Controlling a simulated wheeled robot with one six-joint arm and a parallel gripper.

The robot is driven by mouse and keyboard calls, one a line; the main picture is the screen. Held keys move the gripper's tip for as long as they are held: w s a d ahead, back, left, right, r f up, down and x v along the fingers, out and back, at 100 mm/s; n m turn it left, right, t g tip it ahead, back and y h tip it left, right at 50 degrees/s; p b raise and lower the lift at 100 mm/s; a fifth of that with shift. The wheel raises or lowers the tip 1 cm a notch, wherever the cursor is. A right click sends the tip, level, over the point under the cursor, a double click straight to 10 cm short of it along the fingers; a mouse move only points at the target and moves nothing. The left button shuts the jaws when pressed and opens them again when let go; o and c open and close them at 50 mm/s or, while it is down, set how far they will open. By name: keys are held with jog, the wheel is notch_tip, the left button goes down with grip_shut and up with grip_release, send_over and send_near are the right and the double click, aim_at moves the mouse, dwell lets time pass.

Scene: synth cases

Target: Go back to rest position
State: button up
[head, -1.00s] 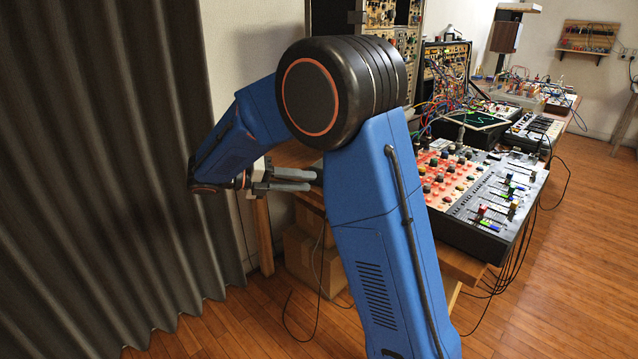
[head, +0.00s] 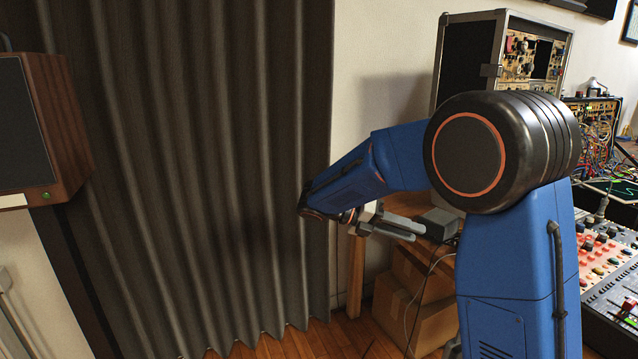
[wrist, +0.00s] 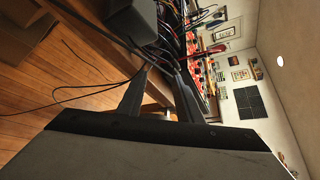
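My gripper (head: 408,229) is at the end of my folded blue arm, left of the black shoulder joint and in front of the wall and curtain. Its two grey fingers point right in the head view. In the wrist view the fingers (wrist: 162,68) stand apart with nothing held between them; cables and a wooden edge show through the gap behind. Part of my wrist is hidden behind the arm link in the head view.
A dark curtain (head: 200,170) hangs behind my arm. A wooden speaker (head: 45,125) is at the left. Cardboard boxes (head: 415,298) sit under the wooden table, near the gripper. A mixer (head: 612,275) and a rack cabinet (head: 470,60) are right. Loose cables hang by the table.

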jog(key=s+d+f+m+y, duration=0.1)
jog(key=s+d+m+y, duration=0.25)
jog(key=s+m, duration=0.35)
jog(key=s+d+m+y, duration=0.3)
jog(key=s+m+y, duration=0.1)
jog(key=s, duration=0.5)
jog(key=s+a+f+m+t+y, duration=0.2)
jog(key=s+m+t+y, duration=0.1)
jog(key=s+m, duration=0.4)
jog(key=s+a+f+m+t+y, duration=0.2)
jog(key=s+a+m+t+y, duration=0.1)
jog(key=s+m, duration=0.5)
jog(key=shift+a+f+m+t+y, duration=0.15)
jog(key=shift+f+m+t+y, duration=0.25)
jog(key=shift+m, duration=0.7)
jog(key=shift+s, duration=0.1)
